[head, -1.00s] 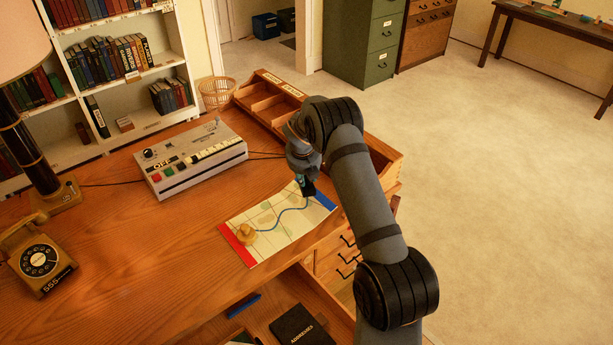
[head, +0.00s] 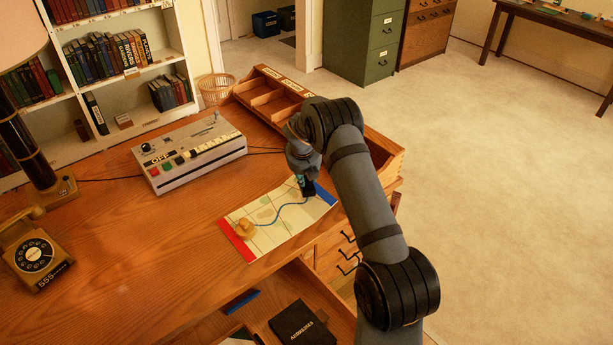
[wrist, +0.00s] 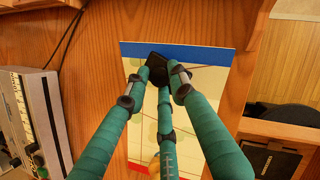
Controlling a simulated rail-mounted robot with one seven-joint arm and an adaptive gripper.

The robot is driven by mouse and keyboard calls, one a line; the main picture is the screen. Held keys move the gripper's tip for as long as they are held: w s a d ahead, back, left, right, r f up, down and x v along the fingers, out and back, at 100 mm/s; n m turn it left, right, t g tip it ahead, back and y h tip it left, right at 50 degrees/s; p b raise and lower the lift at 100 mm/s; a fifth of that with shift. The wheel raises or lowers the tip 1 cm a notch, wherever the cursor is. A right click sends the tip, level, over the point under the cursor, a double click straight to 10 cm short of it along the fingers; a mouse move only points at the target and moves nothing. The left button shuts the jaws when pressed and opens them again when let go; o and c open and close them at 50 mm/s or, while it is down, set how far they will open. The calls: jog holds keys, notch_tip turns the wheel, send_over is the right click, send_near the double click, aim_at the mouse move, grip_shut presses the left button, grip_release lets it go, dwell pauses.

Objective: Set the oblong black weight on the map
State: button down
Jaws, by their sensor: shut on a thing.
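The map (head: 283,234) lies flat on the desk, with a red band at its near left end and a blue band at its far right end. A round brass-coloured weight (head: 245,229) sits at the red end. My gripper (head: 307,188) is over the blue end. In the wrist view its teal fingers (wrist: 160,79) are shut on the oblong black weight (wrist: 157,62), close to the blue band. The fingers hide part of the weight, and I cannot tell whether it touches the map.
A grey control box (head: 189,155) stands behind the map to the left. A wooden organiser (head: 273,99) stands at the desk's back right. An open drawer (head: 283,303) below the map holds a black book (head: 302,324). A yellow telephone (head: 37,255) is at far left.

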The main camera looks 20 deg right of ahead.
jog(key=shift+f, duration=0.3)
jog(key=c, duration=1.8)
grip_release()
jog(key=shift+c, duration=0.2)
jog(key=o, duration=0.4)
jog(key=shift+c, duration=0.2)
jog(key=shift+o, duration=0.5)
jog(key=shift+s, duration=0.1)
